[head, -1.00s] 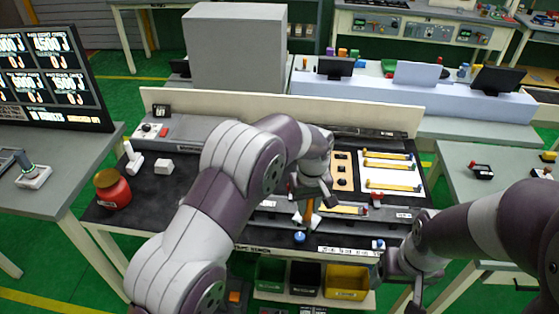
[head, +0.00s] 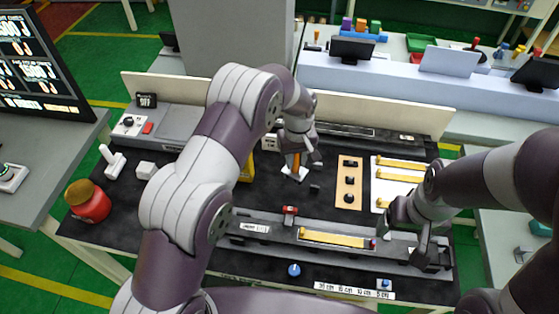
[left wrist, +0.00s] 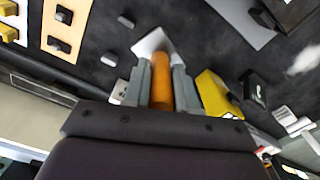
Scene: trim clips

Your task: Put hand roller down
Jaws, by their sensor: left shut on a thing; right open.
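My left gripper (head: 297,160) is shut on the orange handle of the hand roller (left wrist: 161,82). The tool has a pale, flat-looking head (left wrist: 152,42) at its far end, pointing down at the black worktop. In the head view the pale head (head: 294,173) shows under the gripper, over the middle back of the worktop, left of the wooden block with black pieces. Whether it touches the surface I cannot tell. My right gripper (head: 428,248) is open and empty above the right end of the front rail fixture.
The grey rail (head: 270,232) holds a yellow strip (head: 333,239). The wooden block (head: 348,184) and a white sheet with yellow strips (head: 385,161) lie to the right. A yellow object (left wrist: 218,97) is near the roller.

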